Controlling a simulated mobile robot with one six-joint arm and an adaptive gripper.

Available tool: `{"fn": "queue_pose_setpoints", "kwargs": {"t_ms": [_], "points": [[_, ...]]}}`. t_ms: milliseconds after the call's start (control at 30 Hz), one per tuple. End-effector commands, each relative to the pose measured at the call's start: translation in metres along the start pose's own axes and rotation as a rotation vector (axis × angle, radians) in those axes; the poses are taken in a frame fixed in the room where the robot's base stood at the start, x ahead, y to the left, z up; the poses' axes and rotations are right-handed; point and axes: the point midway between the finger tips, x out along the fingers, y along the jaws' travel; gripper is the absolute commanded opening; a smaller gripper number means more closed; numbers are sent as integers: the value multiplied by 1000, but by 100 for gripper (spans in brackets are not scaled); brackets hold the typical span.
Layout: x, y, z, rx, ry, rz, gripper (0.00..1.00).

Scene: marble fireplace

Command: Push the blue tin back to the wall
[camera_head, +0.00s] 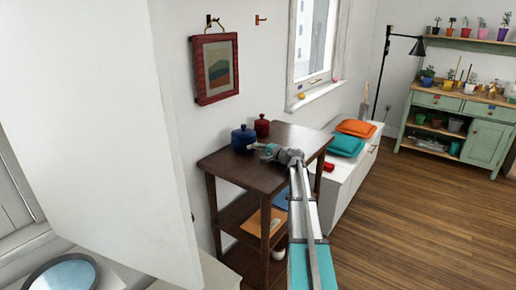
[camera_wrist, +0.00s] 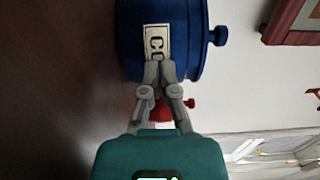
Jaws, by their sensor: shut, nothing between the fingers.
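The blue tin (camera_head: 243,140) stands upright with its lid on, on the top of a dark wooden shelf table (camera_head: 225,166), near the white wall. In the wrist view the blue tin (camera_wrist: 185,45) appears sideways, with a pale lettered label facing my gripper. My gripper (camera_head: 257,146) is shut and empty, low over the tabletop on the tin's right side. In the wrist view my gripper's fingertips (camera_wrist: 158,74) overlap the label; they are at or very close to the tin, and I cannot tell if they touch.
A red lidded tin (camera_head: 262,128) stands beside the blue one; part of it shows behind my fingers in the wrist view (camera_wrist: 190,103). A framed picture (camera_head: 215,68) hangs above. A white bench with cushions (camera_head: 345,144) stands right of the table.

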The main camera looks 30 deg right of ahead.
Motion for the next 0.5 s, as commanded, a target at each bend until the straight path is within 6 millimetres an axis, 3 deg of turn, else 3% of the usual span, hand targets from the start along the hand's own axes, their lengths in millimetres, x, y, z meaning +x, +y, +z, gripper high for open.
{"fn": "queue_pose_setpoints", "kwargs": {"t_ms": [500], "points": [[13,1,0,0,-3,-1,0]]}}
